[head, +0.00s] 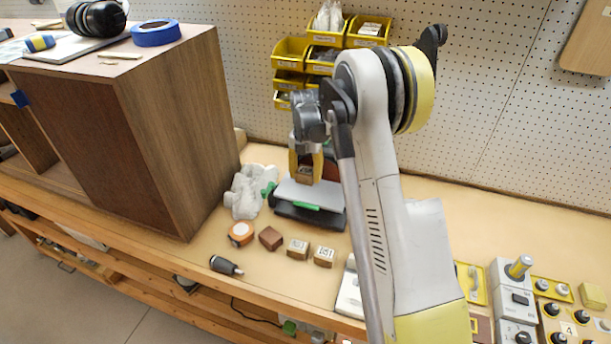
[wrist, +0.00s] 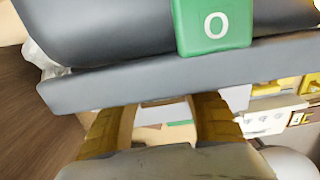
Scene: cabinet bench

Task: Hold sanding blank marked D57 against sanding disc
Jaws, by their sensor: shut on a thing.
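My gripper (head: 305,168) points down over the grey table (head: 318,196) of the sanding machine in the head view. Its yellow fingers are shut on a small brown block (head: 305,172), whose marking I cannot read. In the wrist view the two fingers (wrist: 165,125) frame a narrow gap, and the block is not clear there.
Small blocks lie in front of the machine: a plain reddish one (head: 270,238) and two labelled ones (head: 298,249) (head: 324,256). A brown cabinet (head: 150,130) stands left; yellow bins (head: 290,52) hang behind.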

